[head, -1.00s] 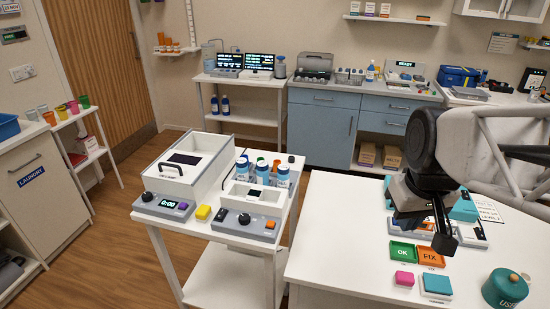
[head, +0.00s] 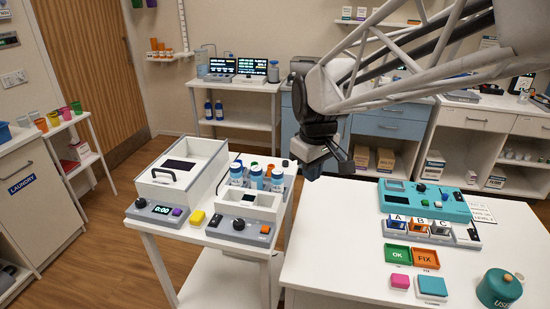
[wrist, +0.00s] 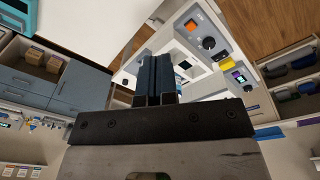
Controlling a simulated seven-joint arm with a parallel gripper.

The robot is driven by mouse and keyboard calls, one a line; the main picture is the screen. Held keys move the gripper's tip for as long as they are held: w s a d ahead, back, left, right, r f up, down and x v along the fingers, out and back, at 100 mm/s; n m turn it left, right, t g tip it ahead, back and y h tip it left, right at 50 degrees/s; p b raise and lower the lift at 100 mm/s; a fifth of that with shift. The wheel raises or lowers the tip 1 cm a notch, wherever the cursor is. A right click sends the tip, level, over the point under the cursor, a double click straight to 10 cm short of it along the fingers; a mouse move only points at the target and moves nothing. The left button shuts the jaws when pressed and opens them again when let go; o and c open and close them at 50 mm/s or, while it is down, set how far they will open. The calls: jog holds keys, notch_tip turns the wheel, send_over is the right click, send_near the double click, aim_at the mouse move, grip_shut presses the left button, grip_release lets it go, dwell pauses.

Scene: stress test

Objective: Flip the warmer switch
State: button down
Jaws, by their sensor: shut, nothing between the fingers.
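Two white boxes with grey control panels stand on the white cart. The smaller box (head: 249,203) has a black knob (head: 238,224) and an orange switch (head: 265,229) on its front panel; they also show in the wrist view as a knob (wrist: 208,43) and a switch (wrist: 190,25). The larger box (head: 184,167) has a knob, a lit display (head: 161,210) and a purple button. I cannot read which one is labelled the warmer. My gripper (head: 328,165) is shut and empty, in the air to the right of the smaller box, apart from it. Its fingers show together in the wrist view (wrist: 155,80).
A yellow block (head: 198,218) sits between the panels. The right table (head: 330,230) holds a teal device (head: 425,203), OK and FIX tiles, and a teal round container (head: 499,289). A gap separates cart and table.

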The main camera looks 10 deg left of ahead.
jog(key=w+a+f+n, duration=0.1)
jog(key=w+a+n, duration=0.1)
jog(key=a, duration=0.4)
jog(key=w+a+f+n, duration=0.2)
jog(key=a, duration=0.4)
jog(key=n+g, duration=0.1)
jog(key=n, duration=0.3)
send_over(217, 216)
notch_tip(217, 216, down, 5)
jog(key=shift+r, duration=0.2)
jog(key=shift+f, duration=0.15)
notch_tip(217, 216, down, 14)
jog(key=shift+r, duration=0.1)
